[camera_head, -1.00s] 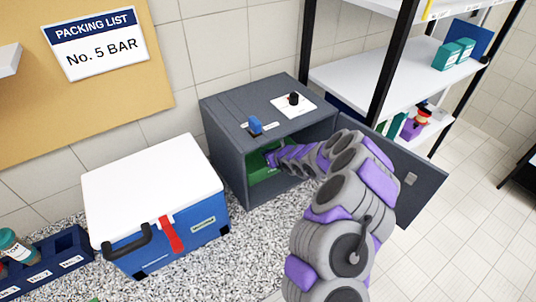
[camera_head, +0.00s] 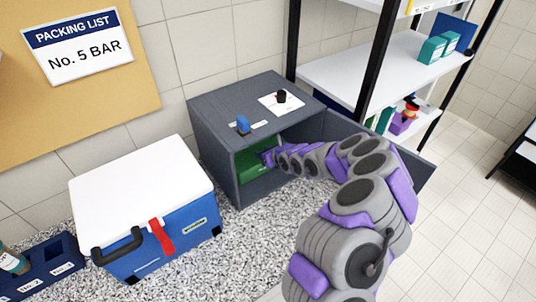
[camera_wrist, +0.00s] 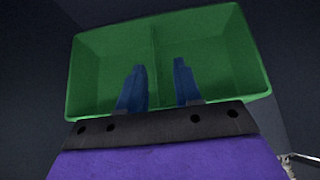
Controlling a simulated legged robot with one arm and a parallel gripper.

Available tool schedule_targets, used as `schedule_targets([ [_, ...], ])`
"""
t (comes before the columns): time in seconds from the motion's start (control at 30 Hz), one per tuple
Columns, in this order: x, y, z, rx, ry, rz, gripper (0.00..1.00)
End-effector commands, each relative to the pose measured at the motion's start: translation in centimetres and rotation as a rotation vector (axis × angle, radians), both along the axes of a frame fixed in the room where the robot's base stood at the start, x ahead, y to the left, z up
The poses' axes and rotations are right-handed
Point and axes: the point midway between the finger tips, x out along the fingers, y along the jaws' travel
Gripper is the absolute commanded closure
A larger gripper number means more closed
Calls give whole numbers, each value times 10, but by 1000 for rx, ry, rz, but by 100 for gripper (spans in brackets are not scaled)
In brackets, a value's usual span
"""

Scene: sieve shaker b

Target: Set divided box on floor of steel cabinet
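The green divided box (camera_head: 250,170) is inside the grey steel cabinet (camera_head: 215,128), low in its open front. In the wrist view the box (camera_wrist: 245,60) has two empty compartments with one divider. It looks level and close to the cabinet floor, but its underside is hidden. My gripper (camera_head: 267,157) reaches into the cabinet from the right. In the wrist view its two blue fingers (camera_wrist: 159,80) are spread apart, over the near part of the box, one on each side of the divider line. They do not close on a wall or the divider.
The open cabinet door (camera_head: 415,170) stands to the right, behind my arm. A blue cooler with a white lid (camera_head: 140,185) sits left of the cabinet on the speckled counter (camera_head: 240,235). A shelf rack (camera_head: 395,65) stands at the right.

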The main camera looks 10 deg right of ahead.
Motion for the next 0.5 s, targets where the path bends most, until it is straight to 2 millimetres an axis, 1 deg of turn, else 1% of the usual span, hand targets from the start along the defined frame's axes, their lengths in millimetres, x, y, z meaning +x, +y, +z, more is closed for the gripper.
schedule_targets([
  [0.2, -15, -5, 14, 5, 1, 2, 66],
  [0.5, -26, -8, 19, 4, 4, 5, 66],
])
